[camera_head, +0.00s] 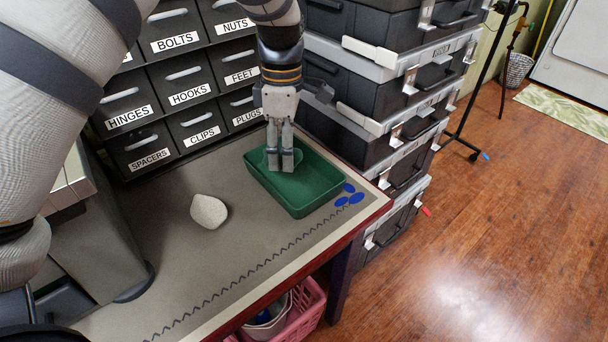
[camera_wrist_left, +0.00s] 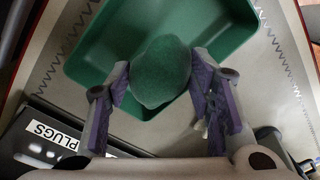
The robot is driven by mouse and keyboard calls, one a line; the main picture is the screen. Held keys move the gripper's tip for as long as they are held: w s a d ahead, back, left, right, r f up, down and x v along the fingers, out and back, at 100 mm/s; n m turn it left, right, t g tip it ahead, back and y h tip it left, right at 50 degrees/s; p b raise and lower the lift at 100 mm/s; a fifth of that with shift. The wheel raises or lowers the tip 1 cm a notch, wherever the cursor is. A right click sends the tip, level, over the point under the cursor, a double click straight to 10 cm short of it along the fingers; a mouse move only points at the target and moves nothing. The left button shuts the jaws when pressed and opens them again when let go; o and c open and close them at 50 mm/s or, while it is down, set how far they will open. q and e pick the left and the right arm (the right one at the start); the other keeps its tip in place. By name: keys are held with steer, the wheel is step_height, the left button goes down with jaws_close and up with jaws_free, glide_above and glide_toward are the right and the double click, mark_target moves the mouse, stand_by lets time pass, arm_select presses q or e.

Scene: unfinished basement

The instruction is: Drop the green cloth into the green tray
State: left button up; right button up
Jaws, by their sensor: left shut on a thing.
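The green tray (camera_head: 312,200) is a shallow rectangular tray on the mat at the table's far right corner, and it also shows in the left wrist view (camera_wrist_left: 92,62). My left gripper (camera_head: 284,166) points down over the tray's left part, close to its inside. It is shut on the green cloth (camera_wrist_left: 162,72), a rounded dark green bundle between its fingers in the left wrist view. In the head view the fingers mostly hide the cloth. I cannot tell whether the cloth touches the tray floor. My right gripper is not in view.
A pale speckled piece (camera_head: 209,211) lies on the grey mat (camera_head: 180,270) left of the tray. Labelled drawers (camera_head: 188,95) stand behind the table, and stacked dark cases (camera_head: 385,110) stand close on the right. A pink basket (camera_head: 305,312) is below the table edge.

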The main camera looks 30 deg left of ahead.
arm_select(q)
steer(key=shift+f, duration=0.75)
steer(key=o, duration=1.2)
steer(key=shift+r, duration=0.1)
steer(key=r, duration=0.8)
steer(key=w+r, duration=0.1)
steer(key=r, duration=0.3)
steer(key=shift+a, duration=0.1)
steer(key=shift+f, duration=0.1)
